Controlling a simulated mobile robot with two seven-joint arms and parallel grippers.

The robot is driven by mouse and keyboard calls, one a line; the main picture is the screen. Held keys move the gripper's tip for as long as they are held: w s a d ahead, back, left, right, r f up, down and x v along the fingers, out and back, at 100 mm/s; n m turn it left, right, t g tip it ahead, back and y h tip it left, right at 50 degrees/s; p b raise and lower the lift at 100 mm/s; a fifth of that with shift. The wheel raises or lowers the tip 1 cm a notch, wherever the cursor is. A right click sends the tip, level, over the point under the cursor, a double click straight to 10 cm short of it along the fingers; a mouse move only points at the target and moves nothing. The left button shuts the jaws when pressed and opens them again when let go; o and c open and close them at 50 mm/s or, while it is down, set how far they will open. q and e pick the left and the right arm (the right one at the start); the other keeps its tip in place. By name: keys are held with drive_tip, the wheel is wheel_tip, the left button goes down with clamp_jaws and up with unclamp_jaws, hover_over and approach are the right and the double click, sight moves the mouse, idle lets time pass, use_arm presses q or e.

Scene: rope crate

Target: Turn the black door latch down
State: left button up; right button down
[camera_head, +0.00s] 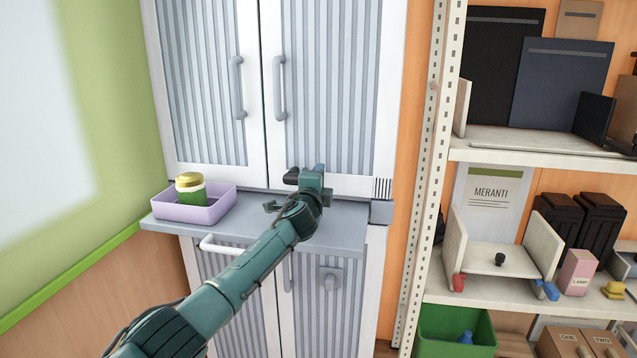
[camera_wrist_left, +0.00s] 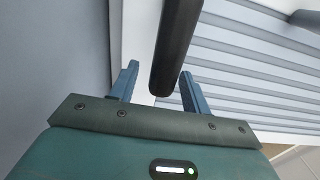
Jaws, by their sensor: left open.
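The black door latch (camera_head: 291,176) is at the lower edge of the upper cabinet's right door (camera_head: 335,181), partly hidden by my left gripper in the head view. In the left wrist view the latch is a dark bar (camera_wrist_left: 176,40). Its end lies between the two blue fingers of my left gripper (camera_wrist_left: 158,82). The gripper is open, with a clear gap between the latch and the left finger; the right finger looks closer. Whether it touches is unclear. In the head view the left gripper (camera_head: 309,174) is just right of the latch. My right gripper is not in view.
A lilac tray (camera_head: 215,212) with a gold-lidded green jar (camera_head: 190,190) stands on the grey ledge (camera_head: 335,236) left of my arm. Grey door handles (camera_head: 279,88) are above. Shelving with boxes and a green bin (camera_head: 430,345) stands at the right.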

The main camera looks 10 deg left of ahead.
use_arm(q)
drive_tip(key=s, duration=0.8)
drive_tip(key=s+p, duration=0.1)
drive_tip(key=s, duration=0.4)
drive_tip(key=shift+s+a, duration=0.1)
drive_tip(key=shift+a, duration=0.15)
